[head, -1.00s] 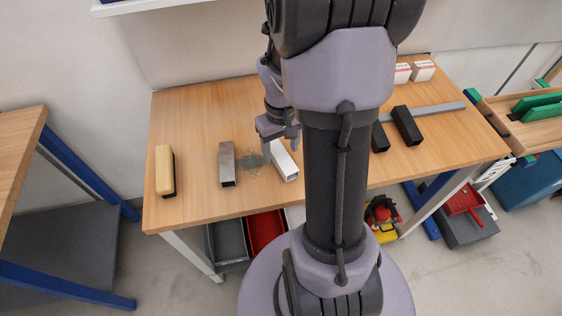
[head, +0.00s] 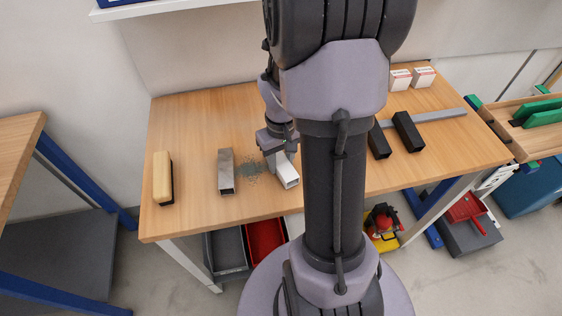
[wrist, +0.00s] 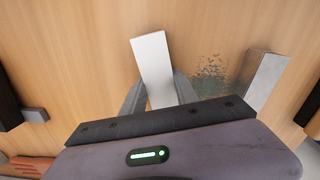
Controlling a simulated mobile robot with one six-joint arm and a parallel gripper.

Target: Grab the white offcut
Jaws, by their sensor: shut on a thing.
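The white offcut (head: 289,176) is a short white square tube on the wooden workbench, left of my arm's column in the head view. In the wrist view the white offcut (wrist: 153,66) stretches out between my two fingers. My gripper (head: 279,157) is low over the bench and shut on the offcut, one finger on each side. In the wrist view my gripper (wrist: 160,92) covers the near end of the offcut. In the head view the offcut's open end points to the front right.
A grey metal tube (head: 226,171) and a patch of grey filings (head: 249,167) lie left of the offcut. A brush (head: 163,178) lies at the bench's left. Black tubes (head: 408,131) and a grey bar (head: 440,115) lie right of my arm.

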